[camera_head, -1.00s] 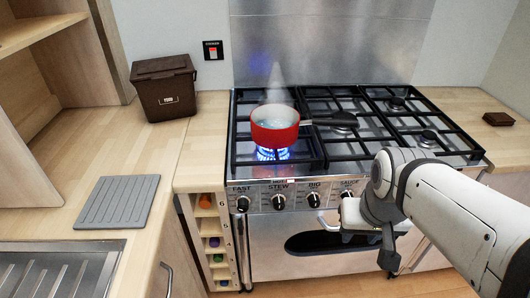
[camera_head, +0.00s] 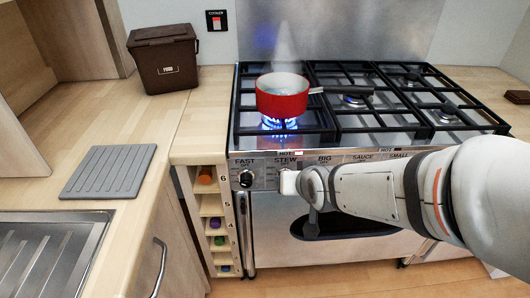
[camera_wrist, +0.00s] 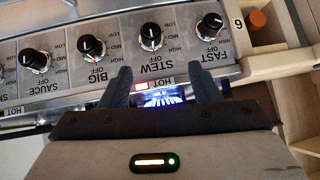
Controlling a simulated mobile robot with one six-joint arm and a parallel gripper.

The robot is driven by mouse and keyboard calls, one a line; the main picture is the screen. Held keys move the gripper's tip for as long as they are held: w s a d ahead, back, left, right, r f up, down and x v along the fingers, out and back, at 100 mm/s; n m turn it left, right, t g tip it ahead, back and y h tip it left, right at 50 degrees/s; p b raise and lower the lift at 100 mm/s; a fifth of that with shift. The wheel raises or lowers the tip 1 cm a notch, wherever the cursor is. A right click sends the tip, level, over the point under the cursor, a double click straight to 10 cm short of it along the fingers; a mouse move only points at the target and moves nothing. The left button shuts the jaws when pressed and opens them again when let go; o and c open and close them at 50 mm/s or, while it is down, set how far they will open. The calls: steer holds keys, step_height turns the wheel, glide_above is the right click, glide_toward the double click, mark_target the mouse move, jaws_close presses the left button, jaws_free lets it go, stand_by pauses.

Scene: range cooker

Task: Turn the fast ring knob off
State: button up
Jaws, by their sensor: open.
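The fast knob (camera_head: 246,179) is a black dial at the left end of the cooker's front panel; in the wrist view, which shows the panel upside down, it is at upper right (camera_wrist: 211,27). I cannot read its pointer setting surely. My gripper (camera_head: 288,182) is in front of the stew knob area, just right of the fast knob. In the wrist view the gripper (camera_wrist: 162,84) is open and empty, its fingers apart from the knobs, with the stew knob (camera_wrist: 150,37) beyond the gap. A blue flame (camera_head: 279,123) burns under the red pan (camera_head: 282,95).
The big knob (camera_wrist: 91,48) and sauce knob (camera_wrist: 34,60) continue along the panel. A bottle rack (camera_head: 212,215) stands left of the cooker. A brown food bin (camera_head: 164,58) is on the worktop.

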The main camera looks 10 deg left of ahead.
mark_target(246, 186)
steer(key=a+f+n+t+b, duration=0.2)
steer(key=a+f+t+b, duration=0.75)
steer(key=a+f, duration=0.2)
steer(key=shift+g, duration=0.35)
steer(key=x, duration=0.4)
steer(key=a+x, duration=0.1)
steer(key=x, duration=0.2)
steer(key=shift+s+r+b, duration=0.1)
steer(key=shift+b, duration=0.2)
steer(key=shift+c, duration=0.2)
